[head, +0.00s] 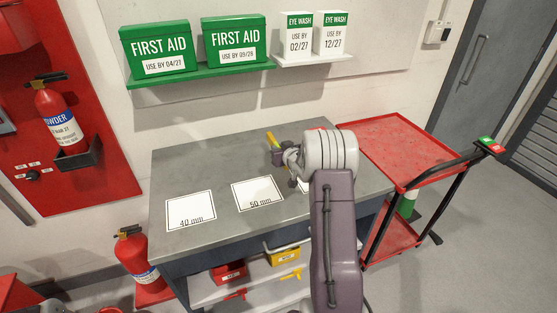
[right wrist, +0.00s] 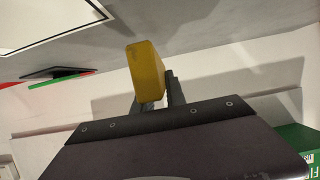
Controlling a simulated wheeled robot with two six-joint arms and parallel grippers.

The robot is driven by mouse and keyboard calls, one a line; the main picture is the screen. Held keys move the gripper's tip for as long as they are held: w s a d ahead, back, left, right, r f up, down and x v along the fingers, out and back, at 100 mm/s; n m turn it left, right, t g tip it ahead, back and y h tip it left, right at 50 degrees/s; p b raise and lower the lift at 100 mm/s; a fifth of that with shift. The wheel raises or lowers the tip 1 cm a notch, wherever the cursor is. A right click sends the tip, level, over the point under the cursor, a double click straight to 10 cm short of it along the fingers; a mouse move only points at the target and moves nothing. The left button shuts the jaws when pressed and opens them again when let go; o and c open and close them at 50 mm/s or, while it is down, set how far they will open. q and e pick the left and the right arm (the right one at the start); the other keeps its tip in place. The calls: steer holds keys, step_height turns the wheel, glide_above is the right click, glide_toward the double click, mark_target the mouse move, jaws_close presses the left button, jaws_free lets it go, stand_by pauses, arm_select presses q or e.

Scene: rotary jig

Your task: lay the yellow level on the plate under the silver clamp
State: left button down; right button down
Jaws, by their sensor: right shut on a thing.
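The yellow level (head: 272,141) is held by my right gripper (head: 277,152) above the back part of the grey workbench. In the right wrist view the level (right wrist: 146,72) stands out past the fingers (right wrist: 160,98), with its yellow end toward the camera. My right wrist and forearm hide part of the bench. White marked plates lie flat on the bench: one labelled 40 mm (head: 191,210) at the left and one labelled 50 mm (head: 258,193) in the middle. A third white patch (head: 303,187) is mostly hidden behind my arm. I cannot make out a silver clamp. My left gripper is out of view.
The grey workbench (head: 185,165) is clear at its back left. A red cart (head: 385,140) stands at its right. Green first aid boxes (head: 157,47) sit on a wall shelf above. A red bin (head: 228,272) and a yellow bin (head: 285,257) are on the lower shelf.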

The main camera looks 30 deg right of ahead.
step_height(320, 180, down, 4)
steer(key=shift+r+b, duration=0.2)
steer(key=shift+b, duration=0.25)
steer(key=shift+f, duration=0.2)
steer(key=shift+f, duration=0.2)
steer(key=c, duration=1.4)
jaws_free()
steer(key=shift+o, duration=0.2)
